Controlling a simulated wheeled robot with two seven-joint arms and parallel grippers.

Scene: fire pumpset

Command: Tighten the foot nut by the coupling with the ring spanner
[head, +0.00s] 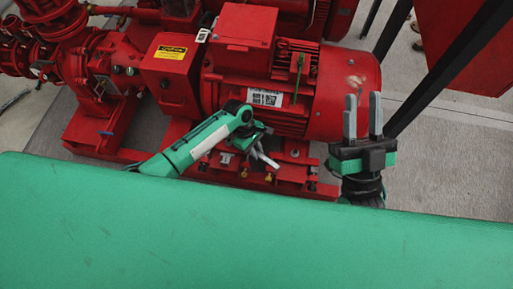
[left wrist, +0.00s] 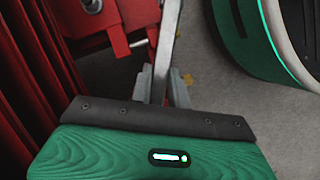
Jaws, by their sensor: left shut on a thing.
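My left gripper (head: 262,155) is low beside the red motor (head: 345,95), near its foot. In the left wrist view its fingers (left wrist: 165,88) are shut on a long grey bar, the ring spanner (left wrist: 166,45), which runs up to the top edge; its far end is out of view. A pale round nut or bolt head (left wrist: 92,6) shows on the red foot left of the spanner, apart from the visible shaft. I cannot tell whether it is the foot nut by the coupling. My right gripper (head: 363,115) is open and empty, fingers pointing up, right of the motor.
A red coupling guard (head: 170,75) with a yellow label stands left of the motor, with pump pipework (head: 70,45) beyond. The red base frame (head: 95,135) runs below. A black post (head: 440,75) rises at right. Grey floor (head: 455,165) is clear at right.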

